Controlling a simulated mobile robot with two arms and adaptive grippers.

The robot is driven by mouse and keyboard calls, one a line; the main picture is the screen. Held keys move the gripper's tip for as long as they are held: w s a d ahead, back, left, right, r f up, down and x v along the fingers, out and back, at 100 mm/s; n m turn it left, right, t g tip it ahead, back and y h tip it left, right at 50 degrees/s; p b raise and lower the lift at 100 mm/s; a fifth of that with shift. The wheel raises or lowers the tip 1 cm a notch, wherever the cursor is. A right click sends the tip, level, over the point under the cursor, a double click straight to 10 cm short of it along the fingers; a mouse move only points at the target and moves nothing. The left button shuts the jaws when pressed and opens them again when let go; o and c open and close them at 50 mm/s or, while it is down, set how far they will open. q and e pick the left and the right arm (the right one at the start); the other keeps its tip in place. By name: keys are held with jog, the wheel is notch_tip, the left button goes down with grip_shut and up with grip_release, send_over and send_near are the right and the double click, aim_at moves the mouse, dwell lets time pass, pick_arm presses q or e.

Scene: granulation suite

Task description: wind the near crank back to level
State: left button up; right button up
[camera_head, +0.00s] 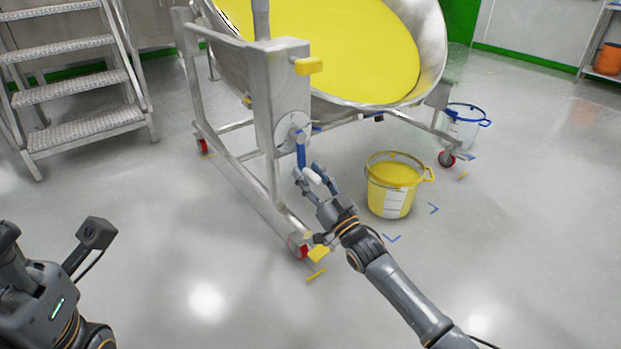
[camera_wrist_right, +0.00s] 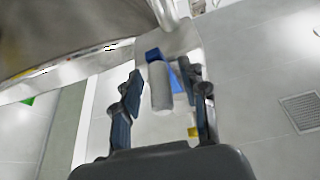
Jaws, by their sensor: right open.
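The near crank (camera_head: 301,151) has a blue arm hanging down from a round hub plate on the steel post, with a white handle (camera_head: 312,176) at its lower end. My right gripper (camera_head: 309,180) is open at the handle. In the right wrist view the white handle (camera_wrist_right: 161,86) stands between the two spread fingers of my right gripper (camera_wrist_right: 165,95), with a gap visible on the left side. The big steel bowl (camera_head: 432,45) is tilted and holds yellow material. My left arm shows at the lower left, but its gripper fingers do not.
A bucket of yellow material (camera_head: 392,190) stands on the floor right of my right gripper. A clear bucket with a blue rim (camera_head: 462,125) stands farther back. The frame's legs have red casters (camera_head: 298,247). Steel steps (camera_head: 85,115) stand at the left. The front floor is clear.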

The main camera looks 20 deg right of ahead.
grip_shut()
jog(key=shift+w+d+r+n, duration=0.1)
jog(key=shift+d+n, duration=0.2)
jog(key=shift+n, duration=0.2)
